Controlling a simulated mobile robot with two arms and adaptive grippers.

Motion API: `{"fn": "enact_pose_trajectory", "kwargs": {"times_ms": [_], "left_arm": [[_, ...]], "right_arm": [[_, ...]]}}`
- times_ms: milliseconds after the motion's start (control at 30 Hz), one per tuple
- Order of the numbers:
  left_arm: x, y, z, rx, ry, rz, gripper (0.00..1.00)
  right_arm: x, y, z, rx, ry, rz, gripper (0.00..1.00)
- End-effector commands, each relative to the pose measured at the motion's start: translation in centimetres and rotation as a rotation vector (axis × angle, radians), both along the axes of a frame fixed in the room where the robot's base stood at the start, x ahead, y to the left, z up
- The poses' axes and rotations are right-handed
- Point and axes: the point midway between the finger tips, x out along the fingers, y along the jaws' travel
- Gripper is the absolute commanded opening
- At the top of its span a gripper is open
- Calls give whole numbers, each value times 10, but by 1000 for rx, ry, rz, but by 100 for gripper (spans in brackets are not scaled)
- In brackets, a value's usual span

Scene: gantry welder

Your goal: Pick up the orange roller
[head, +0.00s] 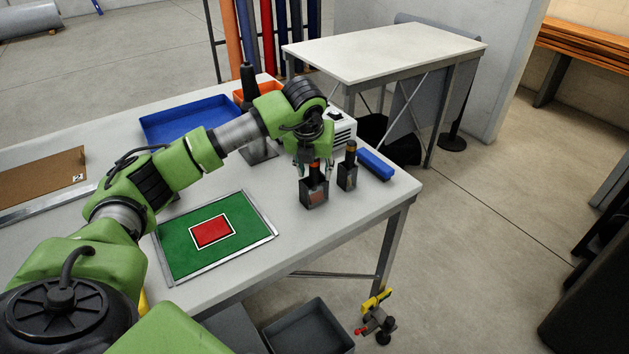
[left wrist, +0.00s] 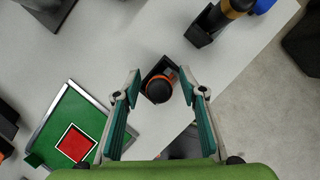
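The orange roller (head: 314,164) stands upright in a dark block-shaped holder (head: 314,192) near the table's right end. In the left wrist view the roller (left wrist: 159,89) shows from above as a dark round top with an orange ring. My left gripper (head: 315,170) points down over it. In the left wrist view the gripper (left wrist: 160,76) is open, with its fingers on either side of the roller and a gap on both sides. How low the fingertips are against the roller is hard to tell. My right gripper is not in view.
A second dark holder (head: 347,178) with a similar tool stands close to the right. A blue block (head: 375,164) lies beyond it. A green board (head: 179,254) with a red square lies to the left. A blue tray (head: 160,119) sits behind. The table's edge is near.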

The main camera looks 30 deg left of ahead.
Motion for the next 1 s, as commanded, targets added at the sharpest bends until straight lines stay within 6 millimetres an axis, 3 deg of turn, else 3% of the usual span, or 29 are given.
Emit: {"fn": "enact_pose_trajectory", "kwargs": {"times_ms": [33, 167, 200, 567, 1000], "left_arm": [[0, 0, 0, -1, 0, 0, 38], [0, 0, 0, -1, 0, 0, 4], [0, 0, 0, -1, 0, 0, 0], [1, -1, 5, -2, -4, 0, 0], [2, -1, 83, -2, -6, 0, 0]], "right_arm": [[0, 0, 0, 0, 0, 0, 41], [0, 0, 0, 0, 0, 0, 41], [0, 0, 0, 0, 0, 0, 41], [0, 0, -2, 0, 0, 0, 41], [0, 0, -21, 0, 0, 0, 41]]}}
